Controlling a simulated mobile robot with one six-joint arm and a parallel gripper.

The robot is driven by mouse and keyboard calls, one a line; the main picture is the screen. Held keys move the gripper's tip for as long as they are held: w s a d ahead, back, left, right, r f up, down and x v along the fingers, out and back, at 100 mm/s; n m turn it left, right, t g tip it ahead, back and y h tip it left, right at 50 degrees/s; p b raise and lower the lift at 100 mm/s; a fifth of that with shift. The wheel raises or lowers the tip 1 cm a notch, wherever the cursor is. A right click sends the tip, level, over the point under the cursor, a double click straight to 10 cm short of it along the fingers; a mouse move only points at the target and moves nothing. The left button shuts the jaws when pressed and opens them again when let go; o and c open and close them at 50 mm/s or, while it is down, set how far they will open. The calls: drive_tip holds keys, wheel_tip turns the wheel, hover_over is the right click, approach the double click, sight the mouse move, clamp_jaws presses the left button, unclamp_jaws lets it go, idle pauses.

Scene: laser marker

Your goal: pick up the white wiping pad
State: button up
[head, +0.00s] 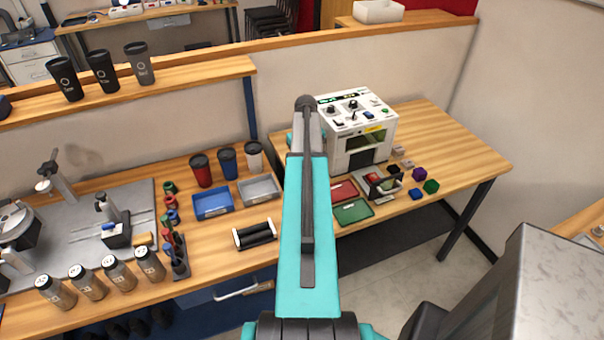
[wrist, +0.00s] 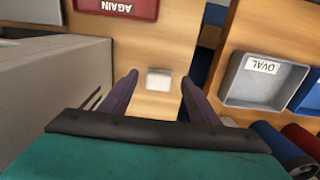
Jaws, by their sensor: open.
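The white wiping pad (wrist: 160,84) lies flat on the wooden bench top in the wrist view, between the red tray and the grey tray. My gripper (wrist: 159,76) is open, with one dark finger on each side of the pad in that picture. The fingers appear to be above the pad, and nothing is held between them; the exact height is hard to tell. In the head view my own arm covers the pad's place and my gripper, so neither shows there.
The white laser machine (head: 357,128) stands close by; its grey side (wrist: 60,75) is left in the wrist view. A red tray (wrist: 118,8) labelled AGAIN, a grey tray (wrist: 232,92) labelled OVAL, a blue tray (head: 213,205) and several cups (head: 228,163) are nearby.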

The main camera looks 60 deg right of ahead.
drive_tip(key=shift+f, duration=1.15)
drive_tip(key=c, duration=1.1)
